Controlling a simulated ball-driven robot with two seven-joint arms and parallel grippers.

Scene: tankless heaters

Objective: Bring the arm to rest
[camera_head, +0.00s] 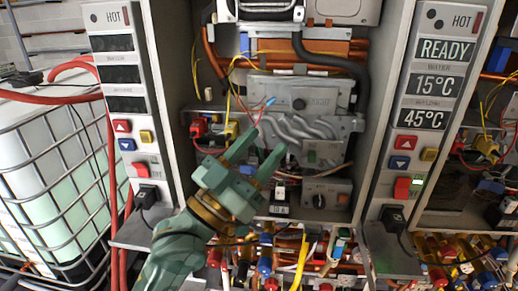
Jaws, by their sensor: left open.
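My left arm comes in from the bottom left, green with a brass-coloured ring at the wrist. My left gripper (262,146) is open, its two green fingers pointing up and right, with nothing seen between them. It is in front of the open heater cabinet and covers part of its inside. Behind it is a metal plate (300,92) marked RIGHT. I cannot tell whether the fingertips touch anything. My right gripper is not in view.
A left control panel (119,75) has dark displays; the right panel (440,80) reads READY, 15°C and 45°C. Loose wires and pipes (300,262) crowd the cabinet bottom. A caged white tank (50,180) and red hoses (60,97) stand at the left.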

